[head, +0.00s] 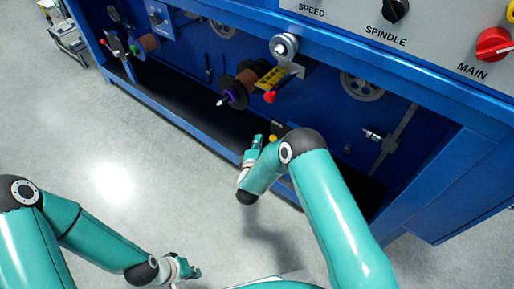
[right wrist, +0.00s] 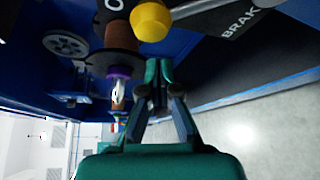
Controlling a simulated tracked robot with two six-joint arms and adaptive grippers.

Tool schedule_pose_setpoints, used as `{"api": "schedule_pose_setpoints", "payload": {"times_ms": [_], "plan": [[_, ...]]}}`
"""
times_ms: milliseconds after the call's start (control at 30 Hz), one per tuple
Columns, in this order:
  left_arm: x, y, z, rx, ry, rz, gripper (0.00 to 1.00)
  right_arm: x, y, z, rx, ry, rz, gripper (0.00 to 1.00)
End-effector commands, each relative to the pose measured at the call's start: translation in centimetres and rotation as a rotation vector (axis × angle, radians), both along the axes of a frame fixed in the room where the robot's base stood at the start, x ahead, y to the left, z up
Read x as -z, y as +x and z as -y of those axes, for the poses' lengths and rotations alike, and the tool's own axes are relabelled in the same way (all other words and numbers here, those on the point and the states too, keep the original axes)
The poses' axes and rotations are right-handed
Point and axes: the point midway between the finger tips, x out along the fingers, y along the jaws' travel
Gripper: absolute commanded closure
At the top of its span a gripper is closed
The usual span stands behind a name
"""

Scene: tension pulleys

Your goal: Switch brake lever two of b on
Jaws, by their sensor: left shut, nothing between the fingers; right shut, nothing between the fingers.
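A brake lever with a round yellow knob (right wrist: 150,20) on a grey rod is close above my right gripper's tips in the right wrist view. A black plate (right wrist: 240,28) with partly visible "BRAK" lettering is behind the rod. My right gripper (right wrist: 159,68) is shut and empty, apart from the knob as far as I can tell. It also shows in the head view (head: 257,142), in front of the machine. My left gripper (head: 194,271) is shut and empty, low over the floor. I cannot tell which lever is lever two of b.
A grey control panel (head: 440,30) is above.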

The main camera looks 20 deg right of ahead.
Motion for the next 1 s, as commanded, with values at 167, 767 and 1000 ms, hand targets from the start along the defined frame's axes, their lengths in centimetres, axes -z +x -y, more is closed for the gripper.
{"api": "schedule_pose_setpoints", "payload": {"times_ms": [167,767,1000], "plan": [[0.1,0.0,0.0,0.000,0.000,0.000,1.00,-0.7,-1.1,1.4,0.001,0.001,0.002,1.00],[0.3,0.0,0.0,0.000,0.000,0.001,1.00,-1.0,-1.6,2.4,0.006,0.005,0.008,1.00],[1.5,0.0,0.0,0.000,0.000,0.000,1.00,-1.1,-0.4,2.1,0.002,0.044,0.059,1.00]]}}
